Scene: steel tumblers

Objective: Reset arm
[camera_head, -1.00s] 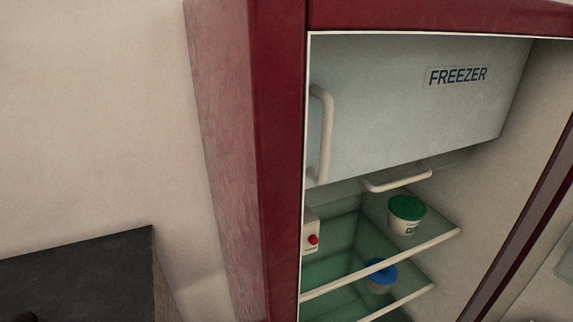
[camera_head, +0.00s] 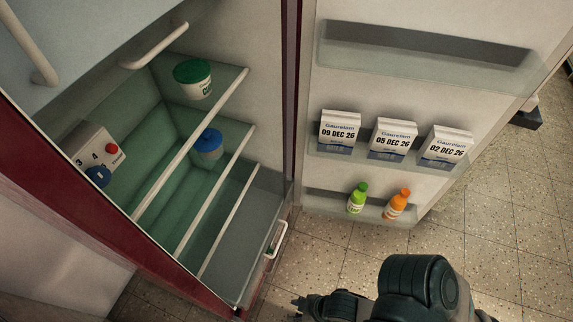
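My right arm shows at the bottom edge, low in front of the open fridge door (camera_head: 345,60). Its gripper (camera_head: 302,306) points left over the tiled floor, partly cut off by the frame edge. It is apart from the fridge, and I cannot make out whether its fingers are open or shut. I see nothing held in it. My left gripper is out of view. The fridge's red side frame (camera_head: 110,250) stands at the left, with its interior open to view.
A green-lidded tub (camera_head: 193,80) and a blue-lidded tub (camera_head: 208,146) sit on glass shelves. The door holds three dated cartons, one in the middle (camera_head: 392,140), plus a green bottle (camera_head: 357,199) and an orange bottle (camera_head: 397,204).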

